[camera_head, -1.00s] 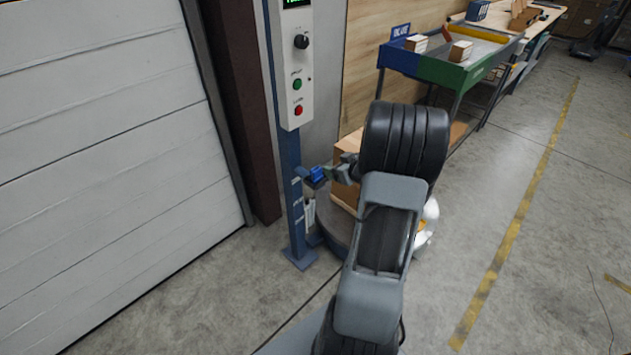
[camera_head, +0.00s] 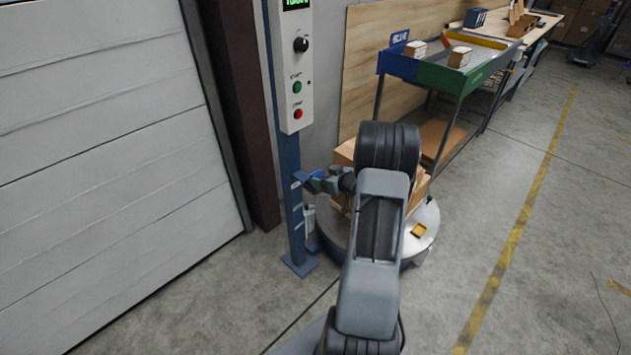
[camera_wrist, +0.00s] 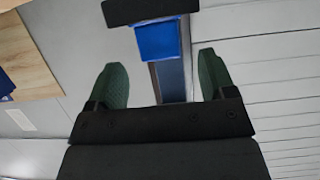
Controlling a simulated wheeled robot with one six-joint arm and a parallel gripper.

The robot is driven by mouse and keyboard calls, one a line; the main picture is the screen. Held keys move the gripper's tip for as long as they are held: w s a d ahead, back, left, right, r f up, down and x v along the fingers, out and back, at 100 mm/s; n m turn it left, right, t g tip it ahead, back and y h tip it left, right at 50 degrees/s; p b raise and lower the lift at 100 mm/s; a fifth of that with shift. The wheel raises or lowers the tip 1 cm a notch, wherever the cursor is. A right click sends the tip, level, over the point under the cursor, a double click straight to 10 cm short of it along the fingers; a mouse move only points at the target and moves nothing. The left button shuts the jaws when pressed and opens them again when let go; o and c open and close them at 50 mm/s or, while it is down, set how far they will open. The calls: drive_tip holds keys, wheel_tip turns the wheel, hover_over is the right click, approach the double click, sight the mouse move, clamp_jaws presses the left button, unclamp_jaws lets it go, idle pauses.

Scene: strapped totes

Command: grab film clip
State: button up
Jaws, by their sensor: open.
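A small blue block (camera_wrist: 157,42), which may be the film clip, sits in front of a blue post in the wrist view. A black bar lies just beyond it at the top edge. My gripper (camera_wrist: 161,60) is open, its two green-padded fingers on either side of the block's line with gaps to both. The block is ahead of the fingers and not visibly gripped. In the head view my gripper (camera_head: 326,183) is close to the blue post (camera_head: 291,200), below the control box. The block is small and partly hidden there.
A round turntable (camera_head: 425,240) carries cardboard boxes, partly behind my arm, and a small yellow piece (camera_head: 418,230). The control box (camera_head: 294,80) is above my gripper. A shutter door (camera_head: 100,150) stands left; a green and blue tray bench (camera_head: 440,72) stands behind. Floor at right is clear.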

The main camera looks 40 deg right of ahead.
sight(318, 174)
drive_tip(key=shift+x, duration=2.35)
drive_tip(key=shift+r, duration=0.2)
drive_tip(key=c, duration=1)
drive_tip(key=shift+r, duration=0.1)
